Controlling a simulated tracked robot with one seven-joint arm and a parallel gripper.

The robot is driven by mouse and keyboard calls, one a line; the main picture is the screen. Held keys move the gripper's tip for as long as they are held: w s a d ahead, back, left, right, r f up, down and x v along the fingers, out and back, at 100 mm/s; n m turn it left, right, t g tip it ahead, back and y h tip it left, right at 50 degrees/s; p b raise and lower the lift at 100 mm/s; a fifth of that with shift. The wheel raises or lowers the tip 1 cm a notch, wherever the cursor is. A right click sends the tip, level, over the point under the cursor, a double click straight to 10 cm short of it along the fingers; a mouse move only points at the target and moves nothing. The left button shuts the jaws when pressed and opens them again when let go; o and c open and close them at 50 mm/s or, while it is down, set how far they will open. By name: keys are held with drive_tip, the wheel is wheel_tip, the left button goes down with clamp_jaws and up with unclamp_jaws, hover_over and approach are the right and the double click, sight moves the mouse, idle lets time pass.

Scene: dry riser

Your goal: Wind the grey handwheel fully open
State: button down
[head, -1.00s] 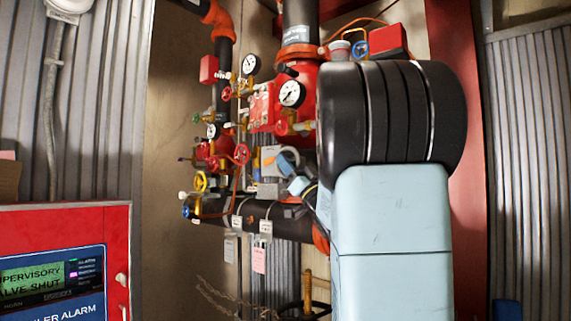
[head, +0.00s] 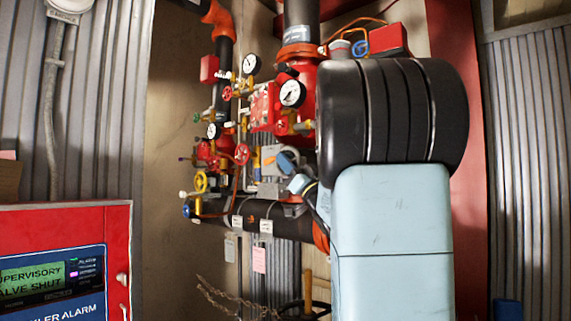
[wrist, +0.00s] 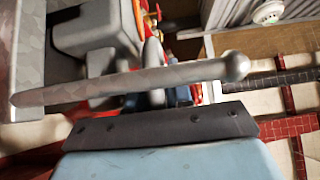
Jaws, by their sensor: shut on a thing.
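The grey handwheel (wrist: 130,80) fills the wrist view nearly edge-on, as a long grey bar with a rounded knob at its right end. My gripper (wrist: 165,98) is shut on it; the bar crosses in front and hides most of the fingers, so the exact contact is hard to see. The dark bolted plate and pale blue body of my wrist lie just below the bar. In the head view my arm covers the right of the pipework, and a small pale blue part of my wrist shows by the grey valve housing (head: 270,160). The handwheel itself is not clear there.
A red riser with gauges (head: 292,93) and small coloured valves stands behind my arm. A black horizontal pipe (head: 265,219) with hanging tags runs below. A chain hangs lower down. A red alarm panel (head: 118,240) reading "supervisory" and "valve shut" stands at the lower left.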

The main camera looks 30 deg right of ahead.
drive_tip(key=g+h, duration=0.1)
drive_tip(key=g, duration=0.2)
drive_tip(key=shift+a+g, duration=0.1)
drive_tip(key=shift+g, duration=0.2)
drive_tip(key=shift+f+g+h, duration=0.1)
drive_tip(key=shift+g+h, duration=0.5)
drive_tip(key=shift+g, duration=0.9)
drive_tip(key=shift+g, duration=0.3)
drive_tip(key=c, duration=1.4)
unclamp_jaws()
